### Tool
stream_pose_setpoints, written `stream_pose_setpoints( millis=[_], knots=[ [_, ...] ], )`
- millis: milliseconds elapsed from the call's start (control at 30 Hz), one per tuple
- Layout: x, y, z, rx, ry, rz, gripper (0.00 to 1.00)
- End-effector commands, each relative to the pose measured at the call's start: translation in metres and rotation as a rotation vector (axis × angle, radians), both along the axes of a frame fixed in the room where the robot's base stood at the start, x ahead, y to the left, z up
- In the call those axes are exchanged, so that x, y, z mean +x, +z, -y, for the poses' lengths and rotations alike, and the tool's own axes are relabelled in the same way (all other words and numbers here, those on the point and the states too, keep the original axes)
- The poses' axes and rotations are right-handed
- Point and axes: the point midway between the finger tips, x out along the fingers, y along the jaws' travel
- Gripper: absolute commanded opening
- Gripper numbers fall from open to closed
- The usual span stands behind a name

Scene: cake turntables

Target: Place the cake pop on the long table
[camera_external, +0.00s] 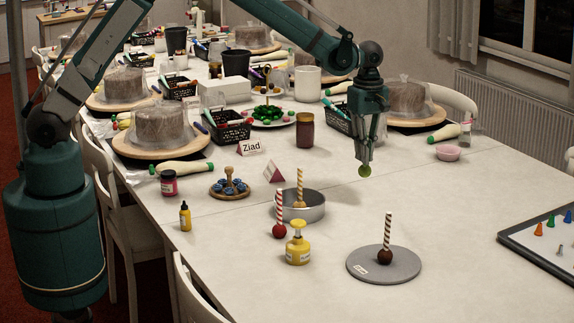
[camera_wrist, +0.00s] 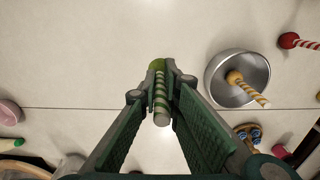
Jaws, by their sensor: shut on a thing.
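My gripper (camera_external: 366,150) is shut on the striped stick of a green cake pop (camera_external: 365,171). The green ball hangs below the fingertips, and appears to be above the bare surface of the long table (camera_external: 450,205). In the wrist view the green-and-cream stick (camera_wrist: 161,100) lies between the fingers of my gripper (camera_wrist: 161,88), with the ball partly hidden at the tips. Other cake pops stand nearby: a yellow one (camera_external: 299,188) in a round metal tin (camera_external: 312,208), a red one (camera_external: 279,230) on the table, and a brown one (camera_external: 385,256) on a grey disc (camera_external: 362,270).
A blue-topped round stand (camera_external: 229,189) is to the left. Wrapped cakes on turntables, black baskets and a dark jar (camera_external: 305,130) crowd the back. A tray (camera_external: 530,250) lies at right. The table's middle right is clear.

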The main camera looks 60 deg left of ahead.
Motion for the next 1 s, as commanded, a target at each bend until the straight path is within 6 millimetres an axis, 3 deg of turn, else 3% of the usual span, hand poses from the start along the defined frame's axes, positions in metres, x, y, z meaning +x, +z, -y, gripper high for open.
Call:
stream_pose_setpoints(
  millis=[500,1000],
  knots=[
    [0.030,0.001,-0.160,0.001,0.014,-0.004,0.00],
    [0.031,0.002,-0.321,0.001,0.022,-0.008,0.00]
  ],
)
